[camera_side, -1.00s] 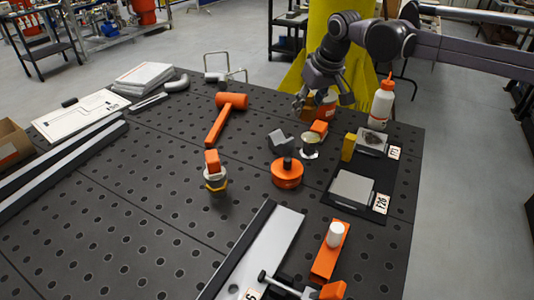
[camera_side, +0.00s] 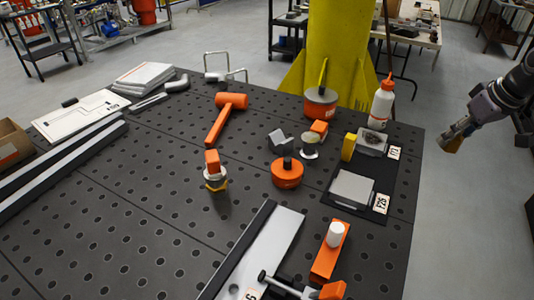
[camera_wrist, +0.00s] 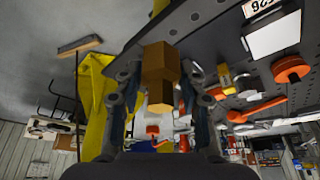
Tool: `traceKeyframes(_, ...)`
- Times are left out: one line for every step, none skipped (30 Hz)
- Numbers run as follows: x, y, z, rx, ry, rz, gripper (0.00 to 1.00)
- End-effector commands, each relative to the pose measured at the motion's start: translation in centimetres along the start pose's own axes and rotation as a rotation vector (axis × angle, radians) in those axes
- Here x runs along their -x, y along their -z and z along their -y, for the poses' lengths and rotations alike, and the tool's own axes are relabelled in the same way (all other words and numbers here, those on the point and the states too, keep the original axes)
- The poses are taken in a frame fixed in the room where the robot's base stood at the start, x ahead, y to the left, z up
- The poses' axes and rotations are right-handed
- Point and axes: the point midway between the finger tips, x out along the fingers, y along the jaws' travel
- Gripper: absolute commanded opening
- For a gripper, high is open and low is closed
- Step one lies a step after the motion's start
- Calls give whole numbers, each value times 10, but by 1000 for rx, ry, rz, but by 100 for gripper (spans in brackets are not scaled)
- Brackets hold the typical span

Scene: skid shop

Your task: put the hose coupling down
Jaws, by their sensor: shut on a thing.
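The hose coupling (camera_wrist: 160,70) is a brass-brown piece with a faceted body and a narrower end. It is between the fingers of my gripper in the wrist view. My gripper (camera_side: 458,132) is shut on it, out to the right of the table edge in the side view. There the coupling (camera_side: 452,145) shows as a small brown piece at the fingertips, hanging in the air and touching nothing else. Its far side is hidden.
The dark perforated table (camera_side: 130,215) holds a white bottle (camera_side: 381,105) with an orange cap, an orange pot (camera_side: 320,105), an orange round piece (camera_side: 287,175), an orange mallet (camera_side: 225,115) and a black mat (camera_side: 350,212) with labelled blocks. Clear floor lies below my gripper.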

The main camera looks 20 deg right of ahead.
Motion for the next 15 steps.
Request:
traceKeyframes(0,-4,-1,-3,-1,-1,6)
traceKeyframes(-1,-5,-1,-3,-1,-1,6)
traceKeyframes(-3,-5,1,-2,0,-1,6)
traceKeyframes(-5,-5,4,0,0,-1,6)
traceKeyframes(-8,-4,7,1,0,-2,6)
traceKeyframes(-13,-2,13,2,1,-2,6)
traceKeyframes(-17,-1,18,3,1,-2,6)
traceKeyframes(-21,1,23,4,1,-2,6)
traceKeyframes(-27,3,30,4,1,-2,6)
traceKeyframes(-32,4,36,5,2,-2,6)
traceKeyframes(-36,5,41,3,1,-2,6)
traceKeyframes(-42,7,47,3,1,-2,6)
traceKeyframes(-47,9,53,4,1,-1,6)
traceKeyframes(-51,10,58,3,1,-2,6)
traceKeyframes(-57,12,65,3,1,-1,6)
